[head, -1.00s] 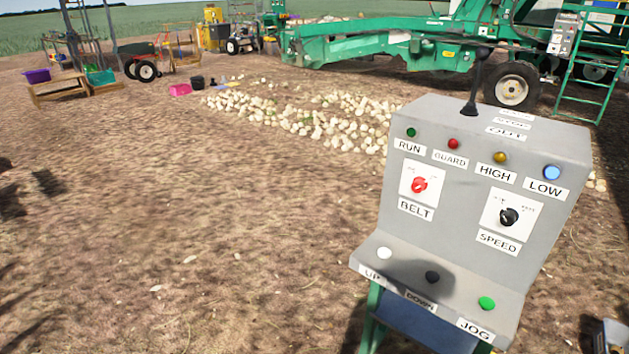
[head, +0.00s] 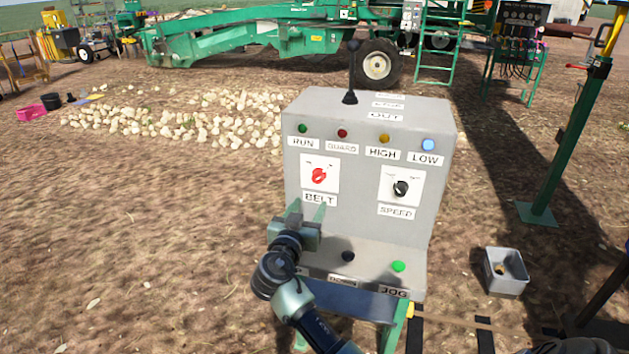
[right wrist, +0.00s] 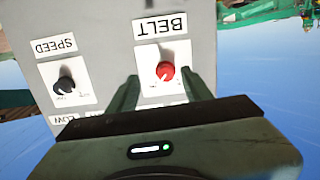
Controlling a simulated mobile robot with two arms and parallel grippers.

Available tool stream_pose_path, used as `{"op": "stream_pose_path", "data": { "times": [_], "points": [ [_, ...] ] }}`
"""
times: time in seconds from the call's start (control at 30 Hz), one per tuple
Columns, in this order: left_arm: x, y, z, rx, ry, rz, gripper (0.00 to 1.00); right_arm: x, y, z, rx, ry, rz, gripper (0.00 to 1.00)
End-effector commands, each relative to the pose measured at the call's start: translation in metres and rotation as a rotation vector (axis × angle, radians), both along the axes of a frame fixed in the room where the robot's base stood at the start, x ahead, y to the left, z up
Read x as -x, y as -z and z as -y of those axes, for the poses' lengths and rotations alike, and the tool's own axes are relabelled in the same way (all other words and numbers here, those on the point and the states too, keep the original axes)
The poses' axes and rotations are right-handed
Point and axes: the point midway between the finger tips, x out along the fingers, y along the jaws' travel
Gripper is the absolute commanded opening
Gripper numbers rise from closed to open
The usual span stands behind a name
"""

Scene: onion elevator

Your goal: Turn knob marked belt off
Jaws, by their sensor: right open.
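The red BELT knob (head: 319,176) sits on a white plate on the sloped face of the grey control box (head: 440,185), above the label BELT. My right gripper (head: 307,212) is in front of the box, just below the BELT knob, with its fingers pointing at the panel. In the right wrist view the red knob (right wrist: 165,71) shows upside down between the two open fingers (right wrist: 160,90), apart from them. The black SPEED knob (head: 400,188) is to its right in the head view. My left gripper does not show.
A black lever (head: 351,75) stands on top of the box. The lower ledge has a black button (head: 347,256) and a green JOG button (head: 398,266); my arm hides the UP button. The blue LOW lamp (head: 428,145) looks lit. A grey bin (head: 506,271) is at right.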

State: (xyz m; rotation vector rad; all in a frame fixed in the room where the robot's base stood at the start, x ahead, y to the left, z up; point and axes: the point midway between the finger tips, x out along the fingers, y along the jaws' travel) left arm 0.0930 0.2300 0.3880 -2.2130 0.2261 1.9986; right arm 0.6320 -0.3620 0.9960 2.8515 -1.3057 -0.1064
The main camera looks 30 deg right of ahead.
Motion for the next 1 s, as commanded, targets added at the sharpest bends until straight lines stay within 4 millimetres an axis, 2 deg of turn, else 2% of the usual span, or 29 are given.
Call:
{"op": "stream_pose_path", "data": {
  "times": [0.03,0.17,0.6,0.97,1.0],
  "points": [
    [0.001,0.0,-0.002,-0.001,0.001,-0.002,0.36,-0.007,-0.012,0.0,0.013,0.004,0.034,0.5],
    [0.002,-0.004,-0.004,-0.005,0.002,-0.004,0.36,-0.017,-0.024,0.007,0.028,0.009,0.067,0.5],
    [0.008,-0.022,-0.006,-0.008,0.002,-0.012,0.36,-0.057,-0.022,0.054,0.028,0.006,0.063,0.5],
    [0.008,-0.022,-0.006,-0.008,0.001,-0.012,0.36,-0.062,-0.02,0.06,0.025,0.005,0.063,0.5],
    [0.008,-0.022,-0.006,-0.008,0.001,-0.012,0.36,-0.062,-0.02,0.06,0.025,0.005,0.063,0.42]
  ]
}}
